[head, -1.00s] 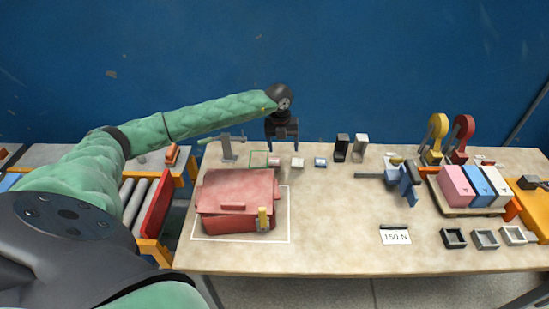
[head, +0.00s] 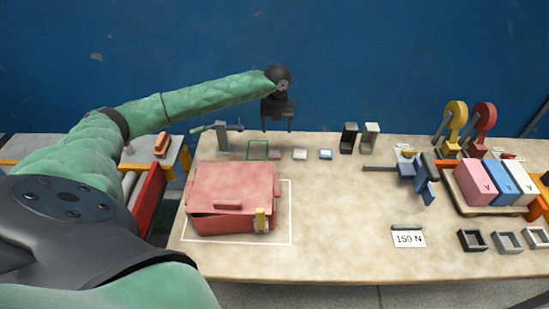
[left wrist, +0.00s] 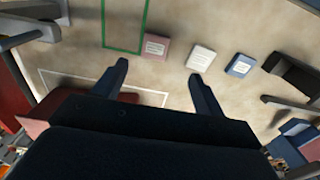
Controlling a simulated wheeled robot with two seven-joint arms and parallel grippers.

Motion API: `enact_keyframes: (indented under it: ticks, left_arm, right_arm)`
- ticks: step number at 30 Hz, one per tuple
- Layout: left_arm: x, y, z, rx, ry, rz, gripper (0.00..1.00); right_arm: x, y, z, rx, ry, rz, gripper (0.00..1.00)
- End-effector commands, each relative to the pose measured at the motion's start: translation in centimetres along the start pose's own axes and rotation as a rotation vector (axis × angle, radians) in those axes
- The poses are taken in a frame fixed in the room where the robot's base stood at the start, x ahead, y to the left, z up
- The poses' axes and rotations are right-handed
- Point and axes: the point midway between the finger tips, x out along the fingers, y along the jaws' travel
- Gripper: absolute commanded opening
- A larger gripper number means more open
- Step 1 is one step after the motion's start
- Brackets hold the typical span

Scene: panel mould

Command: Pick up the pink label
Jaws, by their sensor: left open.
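The pink label (head: 275,155) is a small flat block lying on the table near its back edge, just right of a green outlined square (head: 258,150). It also shows in the left wrist view (left wrist: 155,47), with print on its face. My left gripper (head: 277,129) is open and empty, above the table's back edge. In the left wrist view its two fingers (left wrist: 159,71) point toward the pink label, which lies beyond the tips and apart from them. My right gripper is not in view.
A white label (head: 300,155) and a blue label (head: 325,154) lie right of the pink one. A grey clamp-like stand (head: 222,137) is to its left. A red box (head: 232,185) sits in front. Black and grey holders (head: 349,138) stand further right. The table's middle is clear.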

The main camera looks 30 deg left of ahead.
Motion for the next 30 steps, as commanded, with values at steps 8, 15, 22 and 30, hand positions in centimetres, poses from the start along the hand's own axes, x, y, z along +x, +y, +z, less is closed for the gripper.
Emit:
enact_keyframes:
  ticks: [8,15,22,30]
  left_arm:
    - [3.4,0.0,0.0,0.0,0.0,0.0,0.71]
    - [4.2,0.0,0.0,0.0,0.002,0.001,0.71]
    - [6.0,0.1,0.1,-0.001,0.001,0.001,0.71]
    - [7.5,0.5,0.3,-0.001,0.003,0.001,0.71]
  right_arm:
    - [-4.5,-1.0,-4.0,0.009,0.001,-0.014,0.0]
    - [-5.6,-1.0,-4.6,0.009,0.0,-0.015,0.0]
    - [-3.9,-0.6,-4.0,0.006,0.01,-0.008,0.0]
    - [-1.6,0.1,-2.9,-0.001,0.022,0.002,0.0]
